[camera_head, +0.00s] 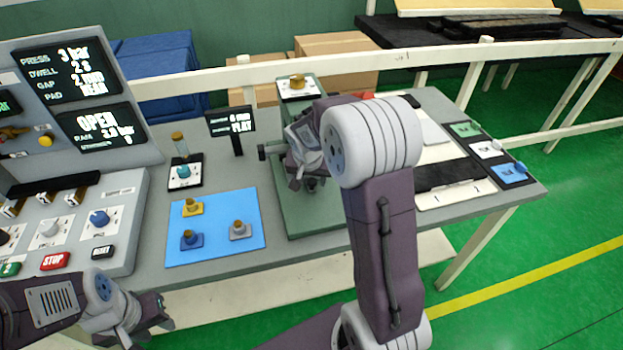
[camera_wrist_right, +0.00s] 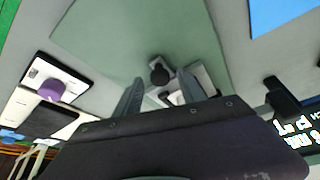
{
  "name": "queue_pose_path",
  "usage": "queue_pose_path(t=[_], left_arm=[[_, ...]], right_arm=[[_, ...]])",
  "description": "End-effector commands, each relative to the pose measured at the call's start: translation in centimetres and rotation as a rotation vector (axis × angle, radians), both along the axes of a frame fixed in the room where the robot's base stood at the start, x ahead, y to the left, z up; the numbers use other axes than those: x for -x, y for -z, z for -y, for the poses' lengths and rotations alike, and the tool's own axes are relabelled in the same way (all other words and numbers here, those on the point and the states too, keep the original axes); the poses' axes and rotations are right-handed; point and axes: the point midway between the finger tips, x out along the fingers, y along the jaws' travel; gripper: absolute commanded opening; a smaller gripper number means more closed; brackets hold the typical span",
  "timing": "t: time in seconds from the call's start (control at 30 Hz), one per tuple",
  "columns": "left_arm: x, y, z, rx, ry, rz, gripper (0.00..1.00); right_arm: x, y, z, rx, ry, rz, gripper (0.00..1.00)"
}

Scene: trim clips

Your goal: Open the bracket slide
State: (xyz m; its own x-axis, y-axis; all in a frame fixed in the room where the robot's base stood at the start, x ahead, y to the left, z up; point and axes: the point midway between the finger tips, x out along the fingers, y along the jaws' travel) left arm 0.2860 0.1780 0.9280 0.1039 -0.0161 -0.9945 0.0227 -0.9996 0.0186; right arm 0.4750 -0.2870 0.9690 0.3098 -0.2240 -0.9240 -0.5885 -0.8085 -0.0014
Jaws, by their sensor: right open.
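A green press (camera_head: 300,205) stands at the middle of the bench. Its green base (camera_wrist_right: 100,30) fills much of the right wrist view. A small pale block with a dark round knob (camera_wrist_right: 160,72), which looks like the bracket slide, sits on that base. My right gripper (camera_head: 305,160) is at the press, partly hidden by its own arm. In the right wrist view its two fingers (camera_wrist_right: 161,92) are apart, with the knob seen between and beyond them; contact cannot be told. My left gripper (camera_head: 158,312) hangs at lower left, in front of the bench, touching nothing visible.
A blue mat (camera_head: 215,250) with several small knobbed parts lies left of the press. A small sign (camera_head: 231,124) and a black side handle (camera_head: 264,152) are close by. A control panel (camera_head: 75,225) fills the left; a tray with coloured pads (camera_head: 487,148) is right.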

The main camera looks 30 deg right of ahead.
Motion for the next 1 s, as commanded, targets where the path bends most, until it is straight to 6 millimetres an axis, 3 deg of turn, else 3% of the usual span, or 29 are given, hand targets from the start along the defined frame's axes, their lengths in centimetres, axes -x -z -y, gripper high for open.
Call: queue_pose_path(t=[0.23, 0.4, 1.0], left_arm=[[0.01, 0.0, 0.0, 0.0, 0.0, 0.0, 0.36], [0.01, 0.0, 0.0, 0.0, 0.0, 0.0, 0.36], [0.01, -0.02, 0.0, 0.0, 0.0, 0.0, 0.36]], right_arm=[[-0.06, 0.11, 0.02, 0.0, -0.001, 0.0, 0.45], [-0.05, 0.09, -0.01, 0.0, -0.001, 0.0, 0.0], [-0.07, 0.02, -0.01, 0.0, -0.001, 0.001, 0.0]])
